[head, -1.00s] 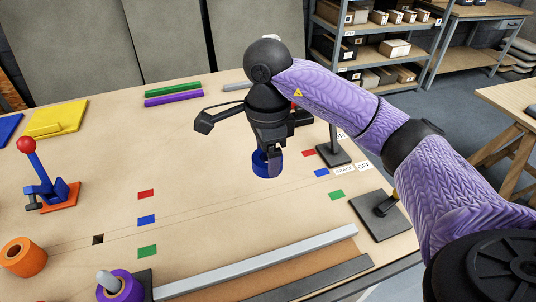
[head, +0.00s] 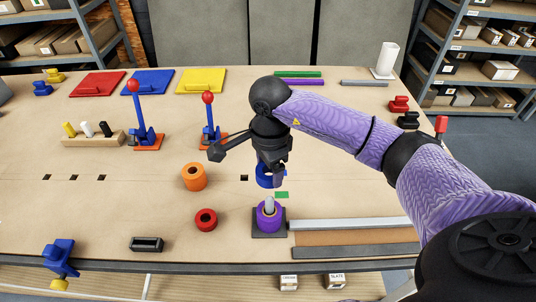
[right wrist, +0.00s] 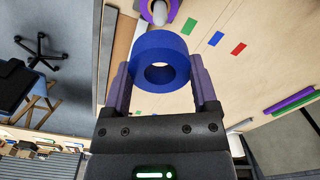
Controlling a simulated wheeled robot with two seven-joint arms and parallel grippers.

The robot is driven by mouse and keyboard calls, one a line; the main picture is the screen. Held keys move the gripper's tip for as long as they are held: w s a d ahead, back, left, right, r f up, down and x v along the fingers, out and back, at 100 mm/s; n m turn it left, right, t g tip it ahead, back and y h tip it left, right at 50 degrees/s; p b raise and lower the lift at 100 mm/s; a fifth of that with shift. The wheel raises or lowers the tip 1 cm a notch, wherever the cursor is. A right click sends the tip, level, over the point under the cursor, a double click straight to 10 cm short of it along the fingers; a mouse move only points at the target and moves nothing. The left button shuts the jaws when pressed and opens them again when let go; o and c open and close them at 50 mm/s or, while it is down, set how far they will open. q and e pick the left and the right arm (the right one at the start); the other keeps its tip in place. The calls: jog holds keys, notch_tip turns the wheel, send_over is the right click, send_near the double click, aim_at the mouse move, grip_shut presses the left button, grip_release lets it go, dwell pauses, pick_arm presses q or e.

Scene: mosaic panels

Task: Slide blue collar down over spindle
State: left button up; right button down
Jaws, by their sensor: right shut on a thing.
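My right gripper (head: 270,172) is shut on the blue collar (head: 264,180), a thick ring held above the table with its hole facing up and down. In the right wrist view the blue collar (right wrist: 160,44) sits between both fingers. The spindle (head: 269,204) is a grey rounded post on a dark square base (head: 264,235), with a purple collar (head: 269,218) around it. The spindle stands nearer the table's front edge than the held collar, apart from it. In the right wrist view the spindle tip (right wrist: 159,14) shows at the top. My left gripper is not in view.
An orange ring (head: 194,177) and a red ring (head: 206,220) lie left of the spindle. A light grey rail (head: 350,224) runs right from beside its base. Two red-knobbed toggle clamps (head: 209,125) stand farther back. Bare table lies between the clamps and rings.

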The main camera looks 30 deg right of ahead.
notch_tip(320, 180, down, 5)
jog(key=b, duration=0.5)
jog(key=shift+d+f, duration=0.15)
jog(key=shift+f+b, duration=0.4)
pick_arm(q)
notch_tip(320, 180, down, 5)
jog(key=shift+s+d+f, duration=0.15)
pick_arm(e)
jog(key=shift+r, duration=0.1)
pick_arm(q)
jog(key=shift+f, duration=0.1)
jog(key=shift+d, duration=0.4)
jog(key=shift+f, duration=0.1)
